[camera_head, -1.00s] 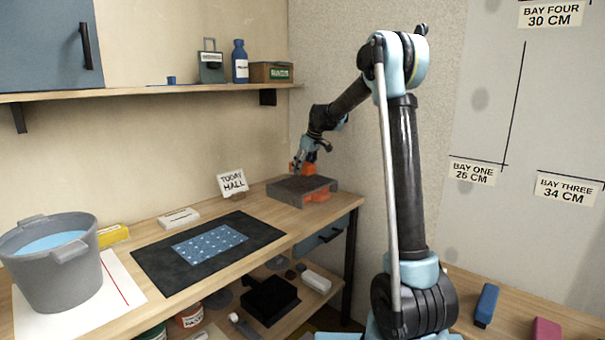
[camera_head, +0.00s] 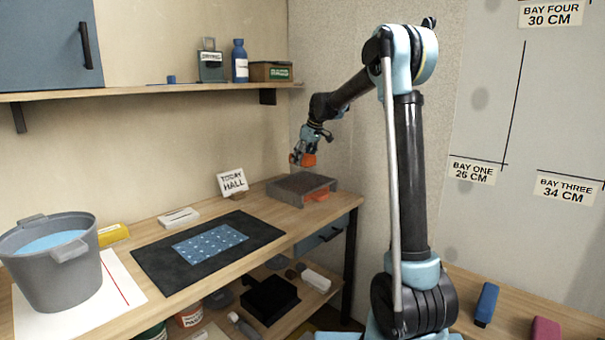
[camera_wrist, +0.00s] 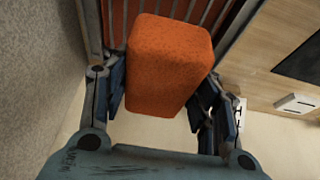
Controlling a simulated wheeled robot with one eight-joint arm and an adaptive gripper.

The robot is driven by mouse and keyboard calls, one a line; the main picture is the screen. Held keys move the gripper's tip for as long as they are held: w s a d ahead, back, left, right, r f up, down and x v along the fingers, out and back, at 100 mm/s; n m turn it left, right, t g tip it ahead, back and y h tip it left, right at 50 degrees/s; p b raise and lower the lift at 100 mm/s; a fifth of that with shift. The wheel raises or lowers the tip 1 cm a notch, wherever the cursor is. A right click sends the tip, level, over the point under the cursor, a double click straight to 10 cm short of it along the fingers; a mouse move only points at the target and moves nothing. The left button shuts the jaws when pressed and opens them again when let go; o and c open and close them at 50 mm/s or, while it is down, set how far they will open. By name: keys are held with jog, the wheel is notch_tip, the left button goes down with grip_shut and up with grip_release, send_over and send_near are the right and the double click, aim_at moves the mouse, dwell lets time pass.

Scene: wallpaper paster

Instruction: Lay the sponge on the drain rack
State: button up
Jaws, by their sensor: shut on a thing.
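The orange sponge (camera_wrist: 168,62) is a rounded block between the two fingers of my gripper (camera_wrist: 160,98) in the wrist view. My gripper is shut on it. In the head view the sponge (camera_head: 308,160) and my gripper (camera_head: 306,155) are in the air above the drain rack (camera_head: 303,184). The rack is a grey, slatted box at the right end of the bench, with some orange showing at its front. Its slats (camera_wrist: 198,10) show behind the sponge in the wrist view, with orange between them. The sponge is apart from the rack.
A "TODAY HALL" card (camera_head: 232,181) stands left of the rack. A black mat (camera_head: 160,268) with a blue patterned sheet (camera_head: 210,242) lies on the bench. A grey bucket (camera_head: 65,280) stands at far left. A shelf (camera_head: 150,91) runs above, and a wall is close on the right.

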aim_at(301, 184)
jog(key=s+r, duration=0.1)
jog(key=s, duration=0.1)
jog(key=shift+s+d+r, duration=0.2)
jog(key=shift+s+r, duration=0.2)
jog(key=shift+s+f, duration=0.1)
jog(key=shift+f, duration=4.7)
jog(key=o, duration=1.1)
jog(key=shift+f, duration=0.1)
